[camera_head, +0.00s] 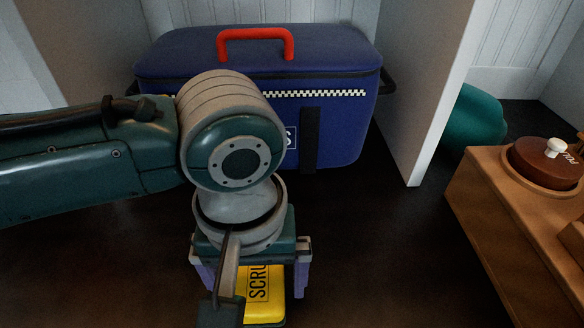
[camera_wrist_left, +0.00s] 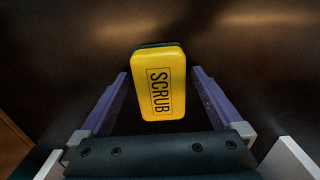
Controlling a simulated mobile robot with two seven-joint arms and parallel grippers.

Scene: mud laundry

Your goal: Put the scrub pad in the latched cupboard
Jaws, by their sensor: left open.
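The scrub pad (camera_head: 265,293) is a yellow block lettered SCRUB, lying on the dark brown surface at the bottom of the head view. In the left wrist view the scrub pad (camera_wrist_left: 158,85) shows a dark layer along its far edge. My left gripper (camera_head: 252,285) is over the pad, pointing down. In the left wrist view its purple fingers (camera_wrist_left: 160,78) are spread on either side of the pad, with a gap at each side. My right gripper is in neither view. I cannot make out a latched cupboard.
A blue cooler bag (camera_head: 345,125) with a red handle stands behind my left arm. A pale upright panel (camera_head: 425,100) divides the back. A teal object (camera_head: 475,118) lies beyond it. A wooden box (camera_head: 490,215) with a round brown lid (camera_head: 548,165) stands at right.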

